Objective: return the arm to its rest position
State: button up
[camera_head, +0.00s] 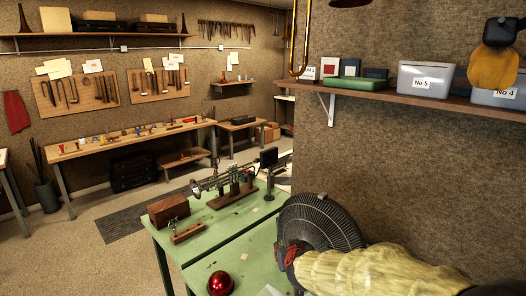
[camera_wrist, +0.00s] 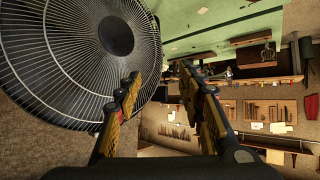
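My arm in its pale yellow sleeve (camera_head: 375,272) reaches in from the lower right of the head view. My gripper (camera_wrist: 160,76) shows in the wrist view with its two fingers apart and nothing between them. In the head view its end is near the front of a black round fan (camera_head: 318,222), by a dark red part. The fan also fills the left of the wrist view (camera_wrist: 60,55), behind the left finger. I cannot tell whether the gripper touches the fan.
The green workbench (camera_head: 228,250) holds a wooden box (camera_head: 168,210), a brass and wood fixture (camera_head: 232,193) and a shiny red ball (camera_head: 221,283) near the front. A wall shelf (camera_head: 430,98) with bins runs above my arm. Open floor (camera_head: 110,262) lies left of the bench.

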jog(key=s+d+r+g+y+b, duration=0.1)
jog(key=s+r, duration=0.1)
jog(key=s, duration=0.7)
jog(key=s+d+r+g+y+b, duration=0.1)
jog(key=s+r, duration=0.2)
jog(key=s, duration=0.5)
jog(key=s+d+f+g+b, duration=0.1)
jog(key=s+d, duration=0.2)
jog(key=s, duration=0.4)
jog(key=s+d+f+m+g+h, duration=0.1)
jog(key=s+d+f, duration=0.1)
jog(key=s, duration=0.5)
jog(key=s+d+f+g+h+b, duration=0.1)
jog(key=s+d, duration=0.3)
jog(key=s, duration=0.3)
jog(key=shift+f+g+b, duration=0.15)
jog(key=shift+g+b, duration=0.15)
jog(key=shift+g, duration=0.1)
